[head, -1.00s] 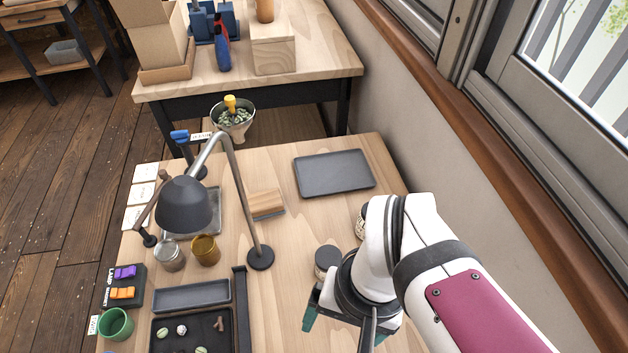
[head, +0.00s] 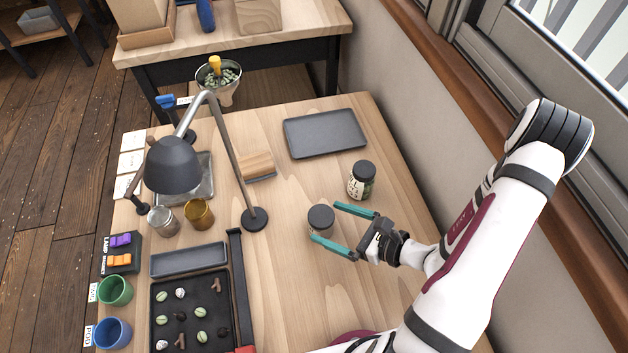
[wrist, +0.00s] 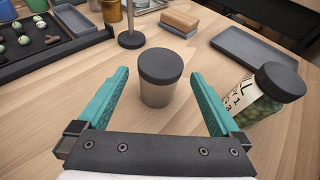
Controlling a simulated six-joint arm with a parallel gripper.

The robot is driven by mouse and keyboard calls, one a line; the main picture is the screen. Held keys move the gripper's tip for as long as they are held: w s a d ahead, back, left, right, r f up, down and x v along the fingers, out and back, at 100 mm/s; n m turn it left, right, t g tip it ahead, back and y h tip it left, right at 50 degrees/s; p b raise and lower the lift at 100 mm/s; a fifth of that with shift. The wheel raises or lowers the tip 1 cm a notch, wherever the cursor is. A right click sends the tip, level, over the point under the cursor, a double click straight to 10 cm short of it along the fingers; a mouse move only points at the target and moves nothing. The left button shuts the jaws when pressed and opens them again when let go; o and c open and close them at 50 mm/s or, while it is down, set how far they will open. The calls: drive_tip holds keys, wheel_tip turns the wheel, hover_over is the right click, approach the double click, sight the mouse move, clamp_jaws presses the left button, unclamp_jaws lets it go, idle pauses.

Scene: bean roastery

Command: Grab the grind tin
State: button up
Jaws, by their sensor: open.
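The grind tin, by its look, is the short grey tin (head: 320,217) with a dark lid. It stands upright on the table right of the lamp's foot. My gripper (head: 327,222) is open with its teal fingers level, reaching from the right, their tips at either side of the tin. In the wrist view the tin (wrist: 161,94) stands in the gap between the fingers (wrist: 160,76), toward their tips, with space on both sides. The fingers do not appear to touch it.
A labelled jar (head: 361,181) of green beans with a dark lid stands close behind the upper finger; in the wrist view the jar (wrist: 254,97) is just right of the right finger. A desk lamp (head: 172,165), brush (head: 257,166) and dark tray (head: 325,134) stand around. Table in front is clear.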

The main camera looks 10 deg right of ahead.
sight(311, 218)
drive_tip(key=shift+m, duration=0.3)
drive_tip(key=x, duration=0.3)
drive_tip(key=f+x, duration=0.1)
drive_tip(key=x, duration=0.3)
drive_tip(key=shift+s+d+f, duration=0.1)
drive_tip(key=shift+s+f, duration=0.05)
drive_tip(key=shift+f, duration=0.05)
drive_tip(key=c, duration=1.4)
drive_tip(key=shift+c, duration=0.2)
drive_tip(key=shift+r, duration=0.15)
